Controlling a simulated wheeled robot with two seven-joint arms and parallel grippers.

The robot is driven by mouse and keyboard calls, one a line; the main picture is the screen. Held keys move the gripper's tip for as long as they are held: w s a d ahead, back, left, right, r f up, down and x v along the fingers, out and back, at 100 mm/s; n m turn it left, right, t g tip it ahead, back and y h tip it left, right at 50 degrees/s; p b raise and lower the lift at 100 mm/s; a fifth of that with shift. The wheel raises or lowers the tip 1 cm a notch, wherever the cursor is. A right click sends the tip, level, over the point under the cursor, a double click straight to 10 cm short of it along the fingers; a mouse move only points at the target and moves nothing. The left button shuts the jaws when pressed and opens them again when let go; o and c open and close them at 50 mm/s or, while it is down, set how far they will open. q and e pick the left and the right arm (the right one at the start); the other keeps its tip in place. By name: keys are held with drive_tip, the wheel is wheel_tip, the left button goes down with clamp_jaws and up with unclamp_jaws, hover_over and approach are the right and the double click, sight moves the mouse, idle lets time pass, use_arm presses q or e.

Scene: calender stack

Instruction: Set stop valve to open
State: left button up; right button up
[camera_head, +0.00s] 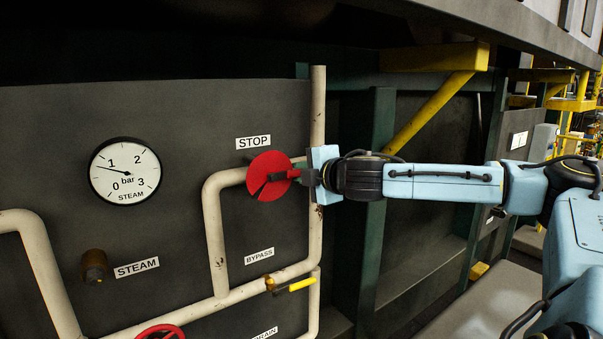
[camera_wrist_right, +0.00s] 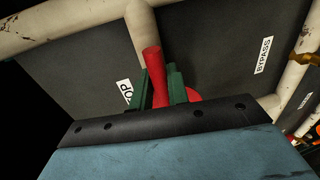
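The stop valve is a red disc (camera_head: 264,182) on the pipe below the STOP label (camera_head: 253,142) in the head view. My right gripper (camera_head: 297,174) reaches it from the right, and its fingertips are at the disc's right side. In the right wrist view, the valve's red handle (camera_wrist_right: 152,62) passes between the two green fingers (camera_wrist_right: 162,90), which lie close against it on both sides. Part of the red disc (camera_wrist_right: 193,95) shows behind the right finger. The handle's lower end is hidden by the gripper body. My left gripper is not in view.
Cream pipes (camera_head: 214,235) run around the valve on the dark panel. A steam gauge (camera_head: 125,171) is at left. A yellow bypass lever (camera_head: 301,285) is below, and a red handwheel (camera_head: 160,332) is at the bottom edge. A vertical pipe (camera_head: 318,100) stands close to my right gripper.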

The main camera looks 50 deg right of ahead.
drive_tip(key=o, duration=0.3)
drive_tip(key=b+v, duration=0.5)
drive_tip(key=v, duration=0.8)
drive_tip(key=shift+s+r+b, duration=0.15)
drive_tip(key=shift+s+b, duration=0.1)
drive_tip(key=shift+b, duration=0.1)
